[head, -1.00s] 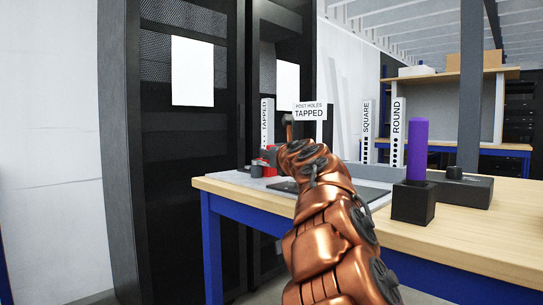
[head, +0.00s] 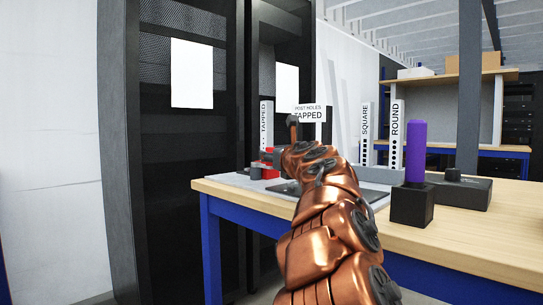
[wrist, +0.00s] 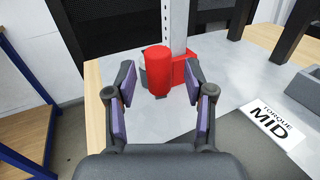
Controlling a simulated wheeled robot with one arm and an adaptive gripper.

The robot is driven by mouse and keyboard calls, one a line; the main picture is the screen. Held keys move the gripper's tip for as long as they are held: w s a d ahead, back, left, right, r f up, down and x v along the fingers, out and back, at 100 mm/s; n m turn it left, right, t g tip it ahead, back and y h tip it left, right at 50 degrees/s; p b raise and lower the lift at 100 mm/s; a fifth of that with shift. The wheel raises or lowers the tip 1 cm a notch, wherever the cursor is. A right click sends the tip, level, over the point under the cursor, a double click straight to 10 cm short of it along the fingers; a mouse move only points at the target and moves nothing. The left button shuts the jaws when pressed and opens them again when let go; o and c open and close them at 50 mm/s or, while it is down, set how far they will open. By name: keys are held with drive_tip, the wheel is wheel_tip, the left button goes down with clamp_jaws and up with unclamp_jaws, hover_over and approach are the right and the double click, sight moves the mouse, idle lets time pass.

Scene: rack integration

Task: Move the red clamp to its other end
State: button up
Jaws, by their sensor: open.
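The red clamp (wrist: 184,72) shows in the wrist view as a red block at the foot of an upright grey post, with a red cylinder (wrist: 158,70) standing at its near side. My gripper (wrist: 164,92) is open, with its purple-padded fingers at either side of the cylinder's near end. The cylinder lies ahead of and between the fingers, with visible gaps to both. In the head view the clamp (head: 267,157) is small, at the table's far left, and my copper arm hides much of that area. The far side of the clamp is hidden.
The wooden table (head: 460,228) has a grey mat and a "TORQUE MID" label (wrist: 276,122). A purple cylinder in a black block (head: 412,204) stands at right. "SQUARE" and "ROUND" strips (head: 396,135) stand behind. A black rack (head: 185,150) stands left of the table.

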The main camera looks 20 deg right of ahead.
drive_tip(key=shift+s, duration=4.75)
drive_tip(key=shift+r, duration=0.15)
drive_tip(key=s+d+r+m+t+h+p, duration=0.1)
drive_tip(key=s+d+r+m+h+p, duration=0.1)
drive_tip(key=r+m+p, duration=0.3)
drive_tip(key=s+d+r+m+h+p, duration=0.2)
drive_tip(key=d+r+m+p, duration=0.1)
drive_tip(key=r, duration=0.4)
drive_tip(key=s+d+r+m+g+h+p, duration=0.3)
drive_tip(key=s+d+m+g+h+p, duration=0.35)
drive_tip(key=m+p, duration=0.7)
drive_tip(key=s+a+f+m+g+y+p, duration=0.2)
drive_tip(key=s+f+m+g+p, duration=0.1)
drive_tip(key=s+f+m+p, duration=0.3)
drive_tip(key=s+a+f+m+g+y+p, duration=0.2)
drive_tip(key=s+a+f+m+g+p, duration=0.1)
drive_tip(key=s+f+m+p, duration=0.25)
drive_tip(key=s+a+f+m+g+y+p, duration=0.1)
drive_tip(key=s+a+f+g+y+p, duration=0.1)
drive_tip(key=s+a, duration=0.7)
drive_tip(key=s+a+f+m+g+y+p, duration=0.1)
drive_tip(key=s+a+g+y+p, duration=0.3)
drive_tip(key=s+a+p, duration=0.5)
drive_tip(key=s+m+g, duration=0.1)
drive_tip(key=s+g, duration=0.1)
drive_tip(key=s, duration=0.1)
drive_tip(key=shift+s+f, duration=0.2)
drive_tip(key=shift+f, duration=0.2)
